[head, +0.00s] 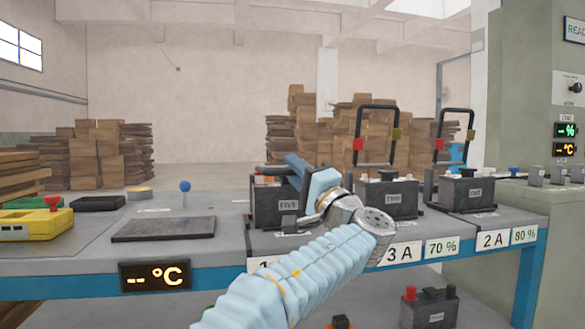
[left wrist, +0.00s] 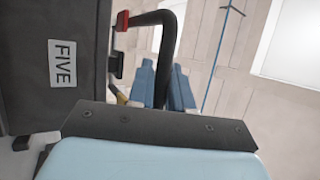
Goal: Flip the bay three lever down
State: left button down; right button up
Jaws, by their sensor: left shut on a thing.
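The battery marked FIVE (head: 287,206) sits in the leftmost bay of the row; it fills the left of the left wrist view (left wrist: 52,60). Its black lever (left wrist: 168,45), with a red block at one end, runs between my left fingers in the left wrist view. My left gripper (head: 298,168) is shut on this lever, just above the battery. In the head view the lever is low over the battery, largely hidden by the gripper. The two bays to the right have upright levers (head: 377,107) (head: 457,112) with red and yellow-green blocks.
A dark battery (head: 393,203) and another (head: 468,194) stand in the bays to the right. A yellow device (head: 35,226), dark plate (head: 164,229) and blue-knobbed stick (head: 185,187) are on the bench at left. Bay labels run along the front edge, partly behind my arm.

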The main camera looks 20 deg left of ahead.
pick_arm(q)
jog(key=shift+s+d+r, duration=0.1)
jog(key=shift+s+d, duration=0.05)
jog(key=shift+d, duration=0.05)
jog(key=c, duration=1.1)
grip_release()
jog(key=shift+s+d+r, duration=0.15)
jog(key=shift+s, duration=0.05)
jog(key=shift+c, duration=0.2)
jog(key=shift+w, duration=0.1)
jog(key=v, duration=0.7)
jog(key=b+v, duration=0.1)
jog(key=v, duration=0.5)
jog(key=shift+s+d+f, duration=0.15)
jog(key=shift+s+f, duration=0.05)
jog(key=shift+f, duration=0.2)
